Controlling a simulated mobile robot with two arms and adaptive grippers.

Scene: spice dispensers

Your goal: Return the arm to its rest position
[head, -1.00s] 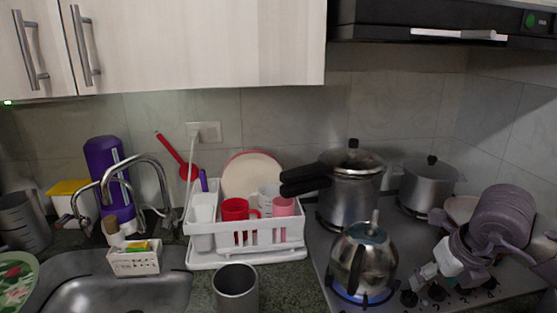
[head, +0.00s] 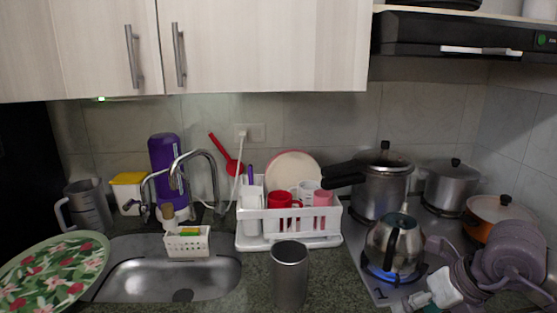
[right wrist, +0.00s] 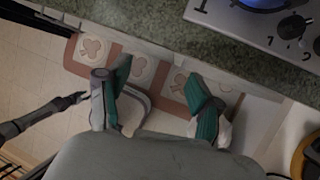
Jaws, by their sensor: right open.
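My right arm (head: 510,255) comes in at the lower right of the head view, in front of the stove's right side. Its gripper (head: 437,292) is low at the stove's front edge and holds nothing that I can see. The head view shows no left gripper.
The stove (head: 375,285) carries a kettle (head: 393,246) over a blue flame, a pressure cooker (head: 382,185), a lidded pot (head: 450,187) and an orange pan (head: 490,215). A metal cup (head: 289,275) stands on the counter before the white dish rack (head: 300,228). A floral plate (head: 50,270) is beside the sink (head: 170,275).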

